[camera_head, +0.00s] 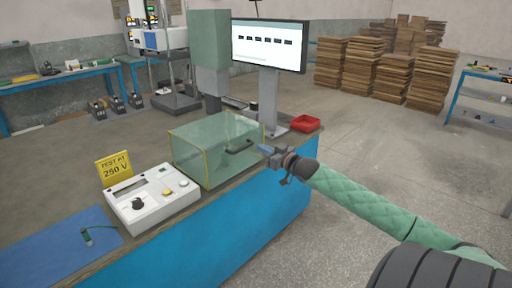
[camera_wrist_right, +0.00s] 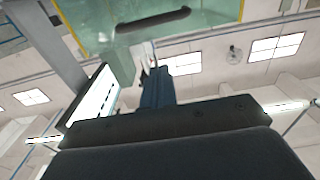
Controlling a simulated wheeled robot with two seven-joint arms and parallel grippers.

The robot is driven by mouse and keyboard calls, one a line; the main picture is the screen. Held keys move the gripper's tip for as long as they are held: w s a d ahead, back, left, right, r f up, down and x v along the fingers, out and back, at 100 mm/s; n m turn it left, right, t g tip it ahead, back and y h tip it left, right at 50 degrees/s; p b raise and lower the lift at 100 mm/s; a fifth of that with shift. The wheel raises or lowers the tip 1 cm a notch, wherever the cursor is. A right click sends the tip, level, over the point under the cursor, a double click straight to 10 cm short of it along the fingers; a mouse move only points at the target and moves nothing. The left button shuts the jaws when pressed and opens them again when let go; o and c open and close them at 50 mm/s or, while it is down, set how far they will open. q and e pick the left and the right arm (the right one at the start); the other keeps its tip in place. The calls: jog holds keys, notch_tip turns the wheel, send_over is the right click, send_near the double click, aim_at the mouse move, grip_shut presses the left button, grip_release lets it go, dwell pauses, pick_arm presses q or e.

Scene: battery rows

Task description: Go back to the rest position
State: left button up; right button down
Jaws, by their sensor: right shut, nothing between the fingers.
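My right gripper (camera_head: 268,150) shows in the head view, its green-sleeved arm coming in from the lower right. Its fingers are shut and empty, just in front of the right side of the clear glass box (camera_head: 205,165). A dark handle (camera_head: 240,146) on the box is close to the fingertips, and I cannot tell whether they touch. In the right wrist view the blue-grey fingers (camera_wrist_right: 157,88) are together, with the dark handle (camera_wrist_right: 153,20) and greenish glass beyond them. My left gripper is in neither view.
The blue bench (camera_head: 235,225) holds a white tester (camera_head: 150,205), a yellow "TEST AT 250 V" sign (camera_head: 114,168), a blue mat (camera_head: 62,250), a red tray (camera_head: 304,123) and a monitor (camera_head: 268,46). Stacked boards (camera_head: 385,68) stand at the back right. The floor right of the bench is open.

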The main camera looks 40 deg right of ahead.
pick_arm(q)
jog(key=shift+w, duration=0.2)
pick_arm(e)
jog(key=shift+s, duration=0.1)
